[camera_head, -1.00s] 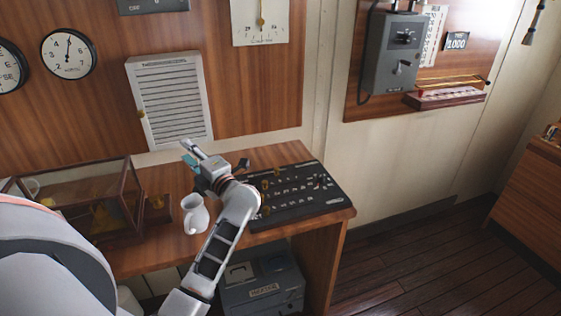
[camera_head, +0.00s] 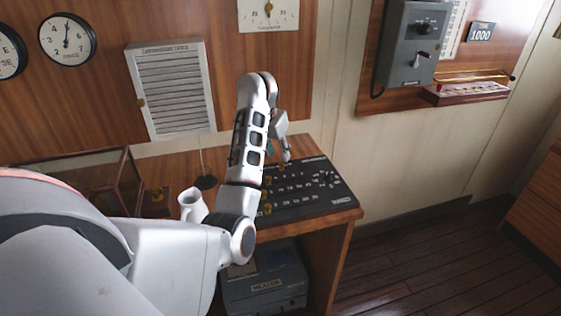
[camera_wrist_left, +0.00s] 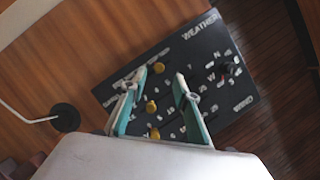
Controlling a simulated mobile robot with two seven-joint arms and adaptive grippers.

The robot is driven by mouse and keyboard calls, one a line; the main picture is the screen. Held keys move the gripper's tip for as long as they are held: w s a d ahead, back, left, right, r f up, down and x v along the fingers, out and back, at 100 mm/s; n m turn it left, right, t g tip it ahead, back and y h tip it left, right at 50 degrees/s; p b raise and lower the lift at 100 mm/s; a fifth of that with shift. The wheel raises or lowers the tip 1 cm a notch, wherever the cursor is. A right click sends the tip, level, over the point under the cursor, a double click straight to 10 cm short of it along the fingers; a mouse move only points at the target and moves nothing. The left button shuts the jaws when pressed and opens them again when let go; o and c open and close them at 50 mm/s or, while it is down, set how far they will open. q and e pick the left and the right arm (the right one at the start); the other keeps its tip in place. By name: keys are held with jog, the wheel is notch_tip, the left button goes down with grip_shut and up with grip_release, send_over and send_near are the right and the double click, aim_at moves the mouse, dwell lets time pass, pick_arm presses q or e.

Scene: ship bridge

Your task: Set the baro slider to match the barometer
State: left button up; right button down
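The black weather panel (camera_head: 313,206) lies on the wooden desk. Its brass slider knobs show in the head view (camera_head: 267,208). In the left wrist view there is an upper knob (camera_wrist_left: 158,67), a middle knob (camera_wrist_left: 151,107) and a lower knob (camera_wrist_left: 154,133). The slider labels are too blurred to tell which is baro. A white gauge (camera_head: 268,14), probably the barometer, hangs at the top, partly cut off; its needle points about straight up. My left gripper (camera_wrist_left: 162,77) is open above the panel, its fingers either side of the knob column, holding nothing. My right gripper is not in view.
A glass case (camera_head: 95,180) is further left. A louvred white box (camera_head: 172,90) hangs behind. A grey heater (camera_head: 264,284) is below the desk.

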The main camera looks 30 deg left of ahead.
aim_at(282, 163)
pick_arm(q)
jog(key=x, duration=0.5)
jog(key=shift+b, duration=0.3)
grip_shut()
